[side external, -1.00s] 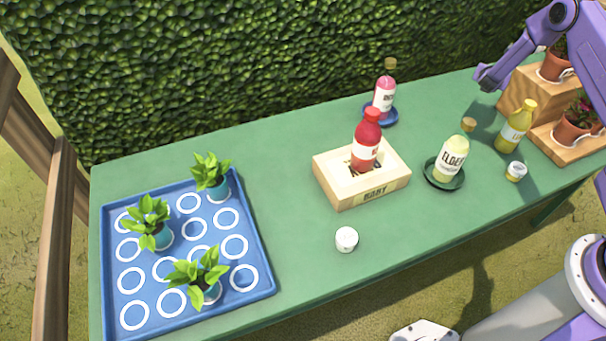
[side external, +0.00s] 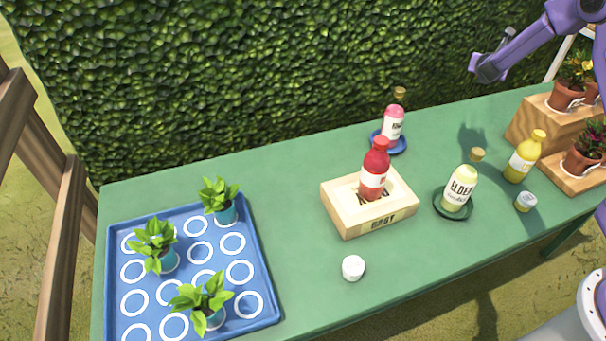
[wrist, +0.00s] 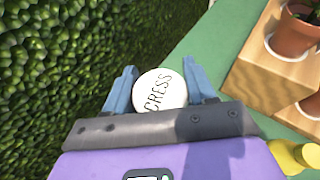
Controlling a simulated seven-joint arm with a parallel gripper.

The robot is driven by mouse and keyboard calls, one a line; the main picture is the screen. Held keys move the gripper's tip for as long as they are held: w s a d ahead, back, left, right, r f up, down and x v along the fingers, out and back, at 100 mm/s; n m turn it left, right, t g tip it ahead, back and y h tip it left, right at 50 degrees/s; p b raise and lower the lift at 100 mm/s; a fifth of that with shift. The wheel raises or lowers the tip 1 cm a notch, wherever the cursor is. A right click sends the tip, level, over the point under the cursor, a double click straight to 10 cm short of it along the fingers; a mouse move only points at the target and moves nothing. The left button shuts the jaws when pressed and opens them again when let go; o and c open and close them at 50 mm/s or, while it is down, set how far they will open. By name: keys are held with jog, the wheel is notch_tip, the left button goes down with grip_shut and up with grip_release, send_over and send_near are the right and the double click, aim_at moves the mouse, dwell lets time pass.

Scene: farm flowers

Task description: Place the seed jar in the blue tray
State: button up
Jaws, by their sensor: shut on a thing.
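My gripper (side external: 480,66) is raised in front of the hedge, above the far right part of the table. In the wrist view my gripper (wrist: 161,88) is shut on a round seed jar (wrist: 158,90) with a pale lid reading CRESS. The jar sits between the two blue fingers; its body is hidden beneath the lid. I cannot make out the jar in the side view. The blue tray (side external: 256,255) lies at the table's left end, far from my gripper. It has white rings and holds three potted plants, with several rings empty.
A wooden block (side external: 345,217) with a red bottle (side external: 374,170) stands mid-table. A pink bottle (side external: 392,125), elder bottle (side external: 459,190) and yellow bottle (side external: 523,158) stand right. White-lidded jars sit front centre (side external: 353,268) and right (side external: 525,202). Wooden steps (side external: 530,118) hold flowerpots.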

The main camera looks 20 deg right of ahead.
jog(key=s+a+n+t+y, duration=0.15)
jog(key=a+n+y, duration=0.25)
jog(key=a, duration=1.7)
jog(key=s+a+n+t+y, duration=0.1)
jog(key=a+n+t+y, duration=0.25)
jog(key=a, duration=1.85)
jog(key=s+a+n+g+y, duration=0.2)
jog(key=s+a+n+y, duration=0.65)
jog(key=s+a, duration=1.7)
jog(key=m, duration=0.1)
send_over(224, 259)
jog(key=d, duration=0.1)
jog(key=f, duration=1.3)
jog(key=s+f, duration=0.1)
jog(key=f, duration=0.5)
jog(key=shift+f, duration=0.2)
jog(key=shift+w+a+f, duration=0.45)
jog(key=shift+f, duration=1.8)
